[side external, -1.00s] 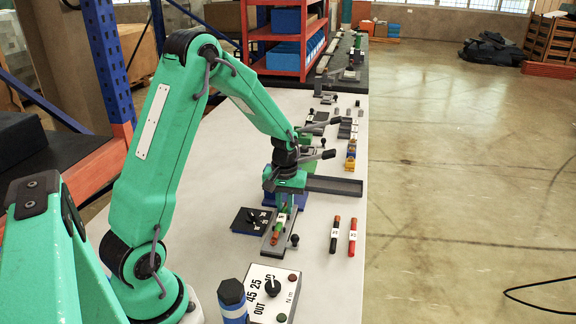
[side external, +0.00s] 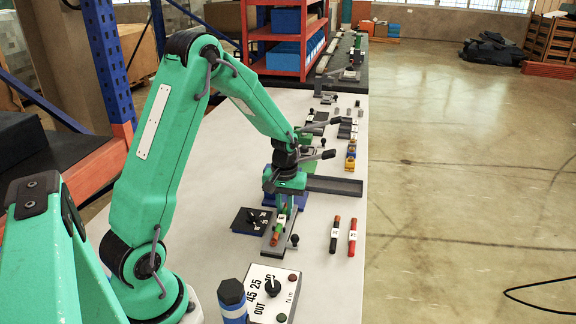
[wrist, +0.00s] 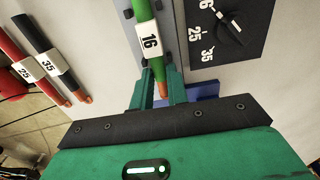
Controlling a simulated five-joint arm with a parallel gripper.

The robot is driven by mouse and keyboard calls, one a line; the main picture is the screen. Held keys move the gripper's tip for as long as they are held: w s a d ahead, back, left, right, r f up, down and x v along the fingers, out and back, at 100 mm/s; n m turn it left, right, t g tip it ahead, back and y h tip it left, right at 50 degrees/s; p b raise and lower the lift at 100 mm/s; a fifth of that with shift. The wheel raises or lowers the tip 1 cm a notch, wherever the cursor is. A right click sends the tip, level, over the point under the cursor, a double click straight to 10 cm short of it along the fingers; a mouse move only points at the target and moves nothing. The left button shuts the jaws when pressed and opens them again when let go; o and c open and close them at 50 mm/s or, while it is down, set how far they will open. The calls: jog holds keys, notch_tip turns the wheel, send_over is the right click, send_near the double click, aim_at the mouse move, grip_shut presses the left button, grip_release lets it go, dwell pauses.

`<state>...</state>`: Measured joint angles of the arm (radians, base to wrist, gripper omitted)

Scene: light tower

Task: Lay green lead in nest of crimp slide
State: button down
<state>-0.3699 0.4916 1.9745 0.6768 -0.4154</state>
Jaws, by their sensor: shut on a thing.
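The green lead (wrist: 140,15) has a white tag reading 16 and an orange-brown tip. My gripper (wrist: 161,84) is shut on it near that tip. In the wrist view the lead lies along the grey crimp slide (wrist: 128,14), over its channel. In the side view my gripper (side external: 283,206) points down at the slide (side external: 268,246), and the green lead (side external: 281,224) shows just below the fingers. I cannot tell whether the lead rests on the nest floor. The fingers hide part of the nest.
A black lead tagged 35 (wrist: 43,50) and a red lead tagged 25 (wrist: 14,50) lie apart on the bench. A black dial plate (wrist: 255,38) sits beside the slide. A grey dial box (side external: 288,305) stands nearer the camera, and a dark tray (side external: 335,187) lies behind.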

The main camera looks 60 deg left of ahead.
jog(key=c, duration=1.3)
grip_release()
jog(key=shift+r, duration=3.95)
